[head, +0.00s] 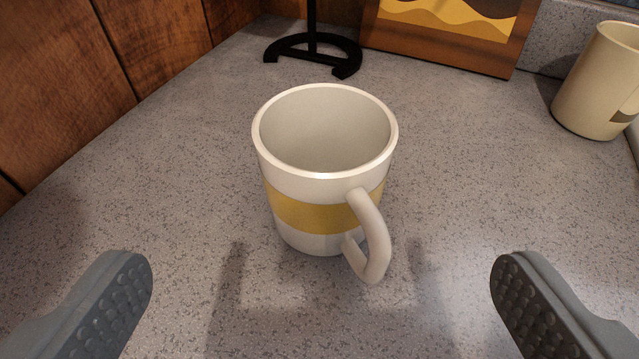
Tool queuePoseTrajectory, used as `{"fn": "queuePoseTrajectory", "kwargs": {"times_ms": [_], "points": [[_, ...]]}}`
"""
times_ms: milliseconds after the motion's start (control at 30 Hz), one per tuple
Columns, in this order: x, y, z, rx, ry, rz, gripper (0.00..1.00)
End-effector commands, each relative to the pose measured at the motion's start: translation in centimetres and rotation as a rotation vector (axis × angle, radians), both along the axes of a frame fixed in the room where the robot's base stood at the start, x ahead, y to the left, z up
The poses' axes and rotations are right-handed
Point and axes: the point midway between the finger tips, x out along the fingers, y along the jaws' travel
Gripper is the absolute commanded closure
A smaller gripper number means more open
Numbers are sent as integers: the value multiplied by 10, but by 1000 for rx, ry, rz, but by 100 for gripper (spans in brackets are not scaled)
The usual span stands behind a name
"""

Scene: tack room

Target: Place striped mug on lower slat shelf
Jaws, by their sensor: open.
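The striped mug (300,213) is white with a yellow band and stands upright on a grey speckled counter (180,180). It looks empty, and its handle points toward me and slightly right. My gripper (322,290) is open, with one grey ridged finger at the lower left and the other at the lower right. The fingers are wide apart, nearer to me than the mug, and do not touch it. The lower slat shelf is not in view.
A cream mug (590,85) stands at the right edge. A black stand with a curved base (315,53) and a framed picture (440,40) are behind the striped mug. A wooden wall (90,75) bounds the left. The counter beside the mug is clear.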

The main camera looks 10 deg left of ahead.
Motion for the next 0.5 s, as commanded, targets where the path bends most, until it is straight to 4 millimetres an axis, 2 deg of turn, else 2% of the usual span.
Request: {"fn": "queuePoseTrajectory", "kwargs": {"times_ms": [300,500], "points": [[41,5,-19,1,2,-6,4],[53,8,-23,1,1,-7,4]]}}
